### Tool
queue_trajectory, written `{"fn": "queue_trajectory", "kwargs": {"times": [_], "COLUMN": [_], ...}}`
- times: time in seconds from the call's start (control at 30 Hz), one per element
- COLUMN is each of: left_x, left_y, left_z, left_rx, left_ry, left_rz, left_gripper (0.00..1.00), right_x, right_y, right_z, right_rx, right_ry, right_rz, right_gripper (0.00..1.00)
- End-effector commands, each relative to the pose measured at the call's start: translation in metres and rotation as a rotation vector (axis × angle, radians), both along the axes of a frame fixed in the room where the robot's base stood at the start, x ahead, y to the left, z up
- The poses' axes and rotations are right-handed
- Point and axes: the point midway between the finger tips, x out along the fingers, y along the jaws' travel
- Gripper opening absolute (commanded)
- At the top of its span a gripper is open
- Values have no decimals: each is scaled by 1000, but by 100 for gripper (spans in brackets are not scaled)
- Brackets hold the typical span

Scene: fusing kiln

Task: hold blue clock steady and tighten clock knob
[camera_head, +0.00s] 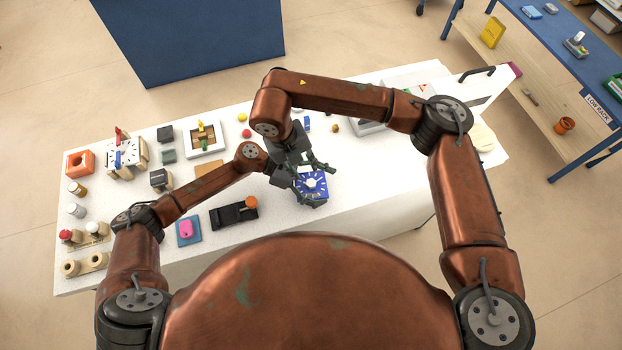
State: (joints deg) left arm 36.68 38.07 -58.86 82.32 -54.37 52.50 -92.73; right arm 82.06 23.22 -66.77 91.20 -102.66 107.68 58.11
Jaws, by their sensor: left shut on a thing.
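The blue clock (319,190) with a white, knob-like piece (311,183) on its face is on the white table, right of the middle. My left gripper (314,193) reaches in from the left and is shut on the clock, with a dark finger along its near edge. My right gripper (312,168) comes down from above at the clock's far side, close to the white piece. The dark fingers of both grippers overlap here. I cannot tell whether the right fingers are open or shut, or whether they touch the white piece.
A black device with an orange knob (234,213) and a blue pad with a pink item (188,231) lie left of the clock. A white tray (204,138), blocks and jars crowd the left. The table (375,208) is clear right of the clock.

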Motion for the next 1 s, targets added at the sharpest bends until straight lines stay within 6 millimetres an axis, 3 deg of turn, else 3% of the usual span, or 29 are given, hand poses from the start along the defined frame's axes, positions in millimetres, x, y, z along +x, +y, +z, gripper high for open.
{"fn": "queue_trajectory", "kwargs": {"times": [0.03, 0.5, 1.0], "left_x": [-3, -2, -2], "left_y": [2, 2, 2], "left_z": [-8, -8, -8], "left_rx": [12, 12, 12], "left_ry": [2, 2, 2], "left_rz": [-2, -2, -2], "left_gripper": [56, 56, 56], "right_x": [1, 3, 6], "right_y": [-2, -10, -18], "right_z": [0, 10, 23], "right_rx": [2, 30, 36], "right_ry": [23, 217, 316], "right_rz": [84, 999, 1986], "right_gripper": [29, 29, 29]}}
